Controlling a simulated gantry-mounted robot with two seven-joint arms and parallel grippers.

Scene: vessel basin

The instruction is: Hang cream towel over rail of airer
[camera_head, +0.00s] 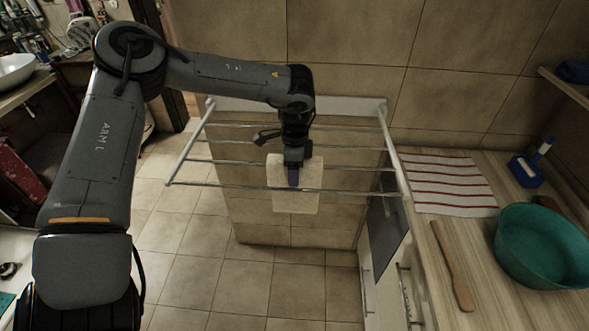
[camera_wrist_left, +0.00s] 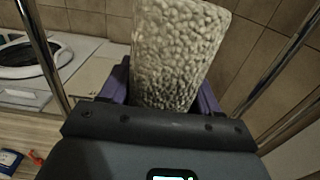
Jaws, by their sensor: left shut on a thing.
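The cream towel (camera_head: 297,203) hangs at the front of the wall-mounted airer (camera_head: 187,150), near the middle of its front rail (camera_head: 225,187). My left gripper (camera_head: 293,178) reaches down from above and is shut on the towel. In the left wrist view the bumpy towel (camera_wrist_left: 180,45) stands between the purple fingers of my left gripper (camera_wrist_left: 163,92). Metal bars of the airer (camera_wrist_left: 45,50) pass on both sides there. I cannot tell whether the towel lies over the front rail or beside it. My right gripper is not in view.
A wooden counter on the right holds a striped cloth (camera_head: 450,183), a teal basin (camera_head: 545,245), a wooden spoon (camera_head: 453,265) and a blue brush holder (camera_head: 527,170). The airer's side arm ends close to the counter edge. Tiled floor (camera_head: 200,270) below is clear.

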